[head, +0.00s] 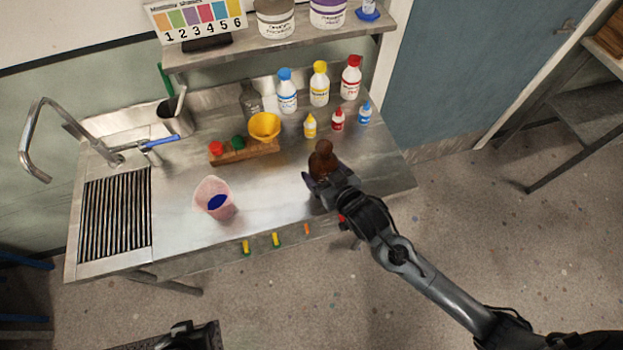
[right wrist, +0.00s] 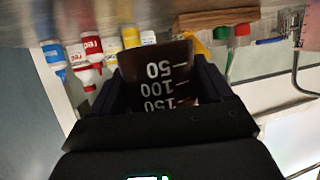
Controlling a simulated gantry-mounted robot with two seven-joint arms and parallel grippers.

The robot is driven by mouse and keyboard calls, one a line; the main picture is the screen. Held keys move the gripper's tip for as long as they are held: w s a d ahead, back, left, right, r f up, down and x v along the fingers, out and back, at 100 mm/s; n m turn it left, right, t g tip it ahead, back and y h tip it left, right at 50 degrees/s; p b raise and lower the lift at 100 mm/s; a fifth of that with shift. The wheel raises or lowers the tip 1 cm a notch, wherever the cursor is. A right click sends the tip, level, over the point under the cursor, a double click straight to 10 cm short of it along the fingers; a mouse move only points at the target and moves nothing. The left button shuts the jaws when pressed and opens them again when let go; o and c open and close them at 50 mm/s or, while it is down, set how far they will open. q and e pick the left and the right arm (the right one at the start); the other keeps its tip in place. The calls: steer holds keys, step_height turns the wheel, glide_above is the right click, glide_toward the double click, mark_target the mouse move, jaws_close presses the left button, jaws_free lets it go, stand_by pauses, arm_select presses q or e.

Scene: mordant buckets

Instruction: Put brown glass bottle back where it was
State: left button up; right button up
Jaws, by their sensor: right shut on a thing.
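The brown glass bottle (head: 322,160) is upright over the right part of the steel counter. My right gripper (head: 322,180) is shut around its lower body from the front. Whether its base touches the counter is hidden by the gripper. In the right wrist view the brown glass bottle (right wrist: 160,75) fills the space between the fingers, its white volume marks upside down. A dark part of my left arm (head: 185,336) shows at the bottom edge of the head view; its fingers cannot be made out.
Small yellow (head: 310,126), red (head: 338,120) and blue (head: 364,113) bottles stand behind the brown one. A pink beaker (head: 215,197) stands left; counter between is clear.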

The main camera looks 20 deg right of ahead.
mark_target(311, 172)
steer(key=shift+w+a+f, duration=0.95)
steer(key=shift+w+a, duration=0.15)
steer(key=shift+w, duration=0.05)
steer(key=shift+f+b, duration=0.35)
steer(key=shift+f, duration=1.65)
steer(key=shift+f, duration=0.15)
steer(key=o, duration=1.3)
